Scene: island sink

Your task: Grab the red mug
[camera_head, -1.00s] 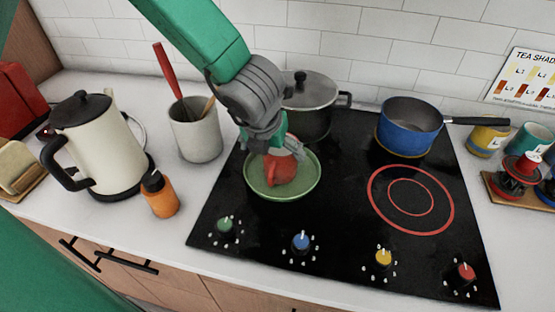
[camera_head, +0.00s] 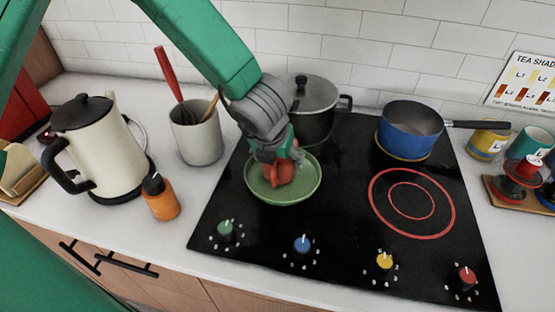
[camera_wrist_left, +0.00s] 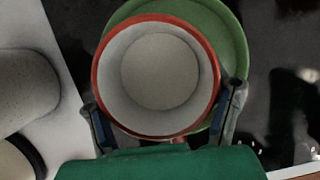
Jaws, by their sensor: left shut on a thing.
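The red mug (camera_head: 279,173) stands in a green dish (camera_head: 310,187) on the black cooktop. Only part of it shows in the head view, below my left gripper (camera_head: 279,155). In the left wrist view the mug (camera_wrist_left: 101,75), with a red rim and a pale inside, is seen from above and looks empty. The green dish (camera_wrist_left: 229,38) lies under it. My left gripper's fingers (camera_wrist_left: 162,117) are on either side of the mug's near part, shut on it. The exact contact is partly hidden. My right gripper is not in view.
A grey lidded pot (camera_head: 312,110) stands just behind the dish. A blue saucepan (camera_head: 408,130) is at the back right. A utensil crock (camera_head: 196,136), an orange bottle (camera_head: 160,197) and a cream kettle (camera_head: 101,148) stand to the left. The right front burner (camera_head: 411,201) is bare.

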